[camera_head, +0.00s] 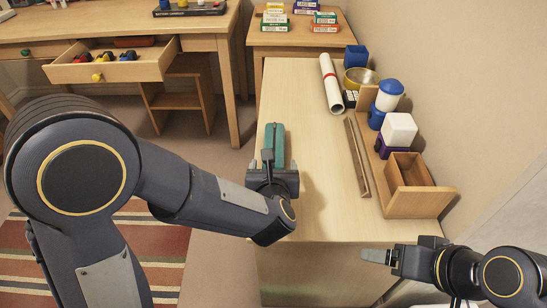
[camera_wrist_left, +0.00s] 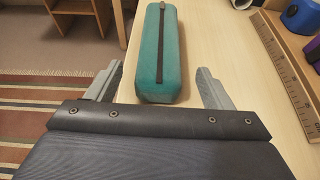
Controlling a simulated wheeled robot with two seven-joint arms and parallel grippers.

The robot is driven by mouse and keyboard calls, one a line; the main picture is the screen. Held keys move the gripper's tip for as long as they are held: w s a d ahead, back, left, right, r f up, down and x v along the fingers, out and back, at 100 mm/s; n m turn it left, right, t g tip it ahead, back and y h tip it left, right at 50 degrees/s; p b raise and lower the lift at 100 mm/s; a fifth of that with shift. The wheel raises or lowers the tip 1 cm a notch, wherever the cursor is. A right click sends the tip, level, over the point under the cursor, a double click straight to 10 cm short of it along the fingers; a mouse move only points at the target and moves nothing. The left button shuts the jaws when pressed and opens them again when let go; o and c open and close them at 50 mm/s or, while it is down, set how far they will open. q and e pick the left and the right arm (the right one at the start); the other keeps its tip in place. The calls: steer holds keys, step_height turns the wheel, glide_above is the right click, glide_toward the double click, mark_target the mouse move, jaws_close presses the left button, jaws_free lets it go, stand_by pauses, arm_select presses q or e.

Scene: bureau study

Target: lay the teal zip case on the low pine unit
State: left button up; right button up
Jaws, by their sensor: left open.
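The teal zip case (camera_head: 275,143) is a long block with a dark zip along its top. It lies lengthwise on the pale top of the low pine unit (camera_head: 316,205), near its left edge. In the left wrist view the case (camera_wrist_left: 160,62) runs away from me. My left gripper (camera_head: 272,168) is open at the near end of the case. Its fingers (camera_wrist_left: 160,72) stand on either side, with gaps showing. My arm hides part of the near end in the head view. My right gripper (camera_head: 378,257) is in front of the unit, away from the case; its opening is unclear.
A wooden ruler (camera_head: 356,157), an open wooden box (camera_head: 408,172) and blue and white containers (camera_head: 388,95) line the unit's right side. A rolled paper (camera_head: 331,83) lies farther back. An open desk drawer (camera_head: 112,68) is at left. The unit's near top is clear.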

arm_select(q)
steer(key=p+v, duration=0.1)
steer(key=v, duration=0.6)
steer(key=shift+s, duration=0.1)
steer(key=shift+w+a+r+m, duration=0.1)
steer(key=shift+w+r+m, duration=0.15)
steer(key=shift+m, duration=0.25)
steer(key=s+a+r+m+g+h, duration=0.2)
steer(key=a+r+m+h, duration=0.15)
steer(key=m, duration=0.65)
steer(key=s+a+r+m+g+h, duration=0.1)
steer(key=s+a+r+m+h, duration=0.15)
steer(key=a+m, duration=0.45)
steer(key=s+a+f+m+g+y, duration=0.1)
steer(key=s+a+f+m+g, duration=0.1)
steer(key=s+a+m, duration=0.2)
steer(key=s+a+f+m+g+y, duration=0.1)
steer(key=s+a+f+m+g, duration=0.1)
steer(key=s+m, duration=0.7)
steer(key=a+f+m, duration=0.1)
steer(key=a+m, duration=0.1)
steer(key=m, duration=0.1)
steer(key=shift+a+g, duration=0.3)
steer(key=shift+g, duration=0.1)
steer(key=shift+s, duration=0.15)
